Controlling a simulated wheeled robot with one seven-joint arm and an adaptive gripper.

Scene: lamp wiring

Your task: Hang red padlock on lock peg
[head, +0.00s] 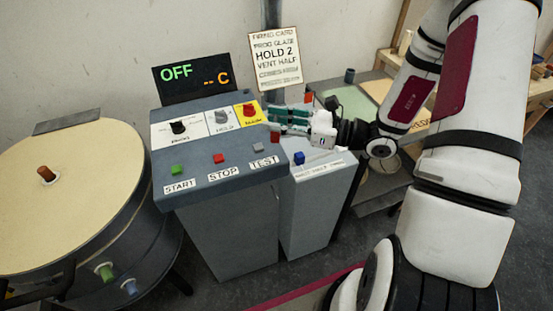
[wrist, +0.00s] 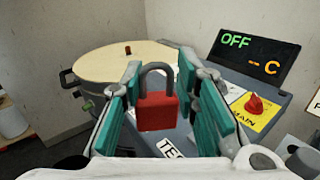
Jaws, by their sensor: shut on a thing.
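The red padlock (wrist: 157,112) has a square red body and a dark grey shackle that points up in the wrist view. My gripper (wrist: 168,88) is shut on it, with teal pads on both sides. In the head view my gripper (head: 287,119) reaches in from the right, over the right edge of the control panel. A small red patch at its tip appears to be the padlock, mostly hidden by the fingers. I cannot make out the lock peg in either view.
The grey control panel (head: 230,185) carries knobs, START, STOP and TEST buttons, and a display (head: 193,78) reading OFF. A narrow pedestal with a blue button (head: 299,158) stands at its right. A round kiln with a cream lid (head: 75,190) is at left. A sign (head: 275,58) stands behind.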

